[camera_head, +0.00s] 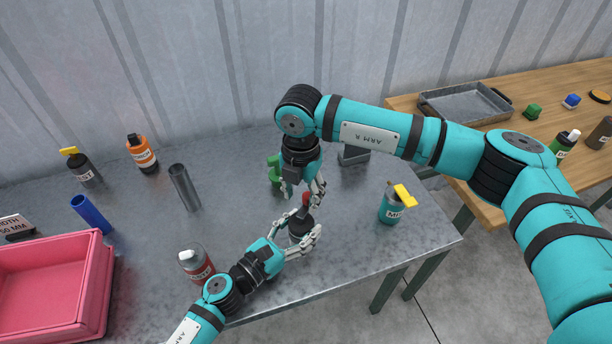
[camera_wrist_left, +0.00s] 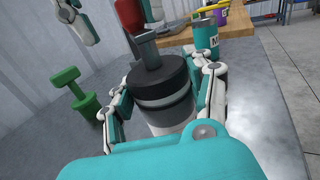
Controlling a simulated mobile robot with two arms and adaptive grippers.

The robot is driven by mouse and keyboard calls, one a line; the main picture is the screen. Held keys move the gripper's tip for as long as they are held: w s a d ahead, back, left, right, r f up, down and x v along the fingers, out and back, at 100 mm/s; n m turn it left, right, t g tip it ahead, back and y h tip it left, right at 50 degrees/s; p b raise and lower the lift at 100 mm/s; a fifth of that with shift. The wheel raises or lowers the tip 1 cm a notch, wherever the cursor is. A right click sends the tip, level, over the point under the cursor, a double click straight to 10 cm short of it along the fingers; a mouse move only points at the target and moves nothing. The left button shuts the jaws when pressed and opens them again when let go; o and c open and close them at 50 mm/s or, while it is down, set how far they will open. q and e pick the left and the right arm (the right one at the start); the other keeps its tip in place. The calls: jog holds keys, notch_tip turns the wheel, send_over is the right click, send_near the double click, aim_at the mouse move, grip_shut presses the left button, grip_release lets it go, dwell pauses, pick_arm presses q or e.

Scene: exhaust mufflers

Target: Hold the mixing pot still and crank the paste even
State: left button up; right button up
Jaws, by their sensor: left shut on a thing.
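The mixing pot (camera_wrist_left: 172,118) stands upright near the front edge of the metal bench, with a black lid and a grey crank post topped by a red knob (camera_wrist_left: 130,14). In the head view, the pot's dark top (camera_head: 299,226) shows between my left gripper's fingers. My left gripper (camera_head: 300,240) is shut around the pot from the front; its fingers press on both sides in the left wrist view (camera_wrist_left: 160,105). My right gripper (camera_head: 303,192) points down over the pot. Its fingers are spread on either side of the red knob, with a gap visible. The paste is hidden.
A pink bin (camera_head: 50,285) is at the left.

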jog(key=s+n, duration=0.2)
jog(key=n, duration=0.9)
jog(key=s+n, duration=0.2)
jog(key=n, duration=1)
jog(key=s+n, duration=0.2)
jog(key=n, duration=0.9)
jog(key=shift+a, duration=0.3)
notch_tip(320, 180, up, 12)
jog(key=n, duration=0.5)
send_over(299, 219)
jog(key=s+d, duration=0.1)
jog(key=s, duration=0.1)
jog(key=shift+d, duration=0.2)
